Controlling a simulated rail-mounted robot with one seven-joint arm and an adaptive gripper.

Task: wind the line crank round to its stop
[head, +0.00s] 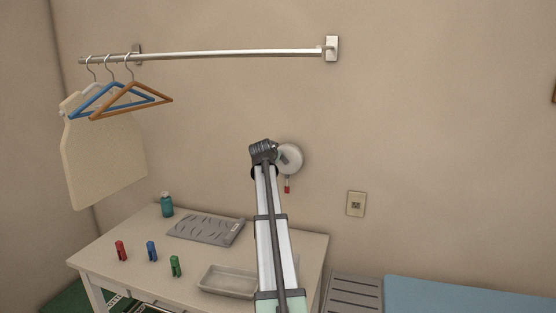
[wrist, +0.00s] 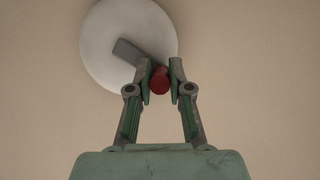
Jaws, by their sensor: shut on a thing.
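The line crank is a round white disc (head: 291,158) on the back wall with a red knob (head: 287,189) hanging at its lower edge. In the wrist view the white disc (wrist: 112,40) carries a short grey crank arm (wrist: 130,53) that slants down and right to the red knob (wrist: 159,82). My gripper (wrist: 160,82) is shut on the red knob, with one finger on each side of it. In the head view my arm covers part of the disc's left side, and the fingers are hard to make out.
A metal rail (head: 230,54) above holds several hangers. Below stands a white table (head: 190,262) with a grey tray (head: 228,281), a grey board (head: 206,229), a teal bottle (head: 167,204) and coloured pegs (head: 151,250). A wall plate (head: 356,204) is to the right.

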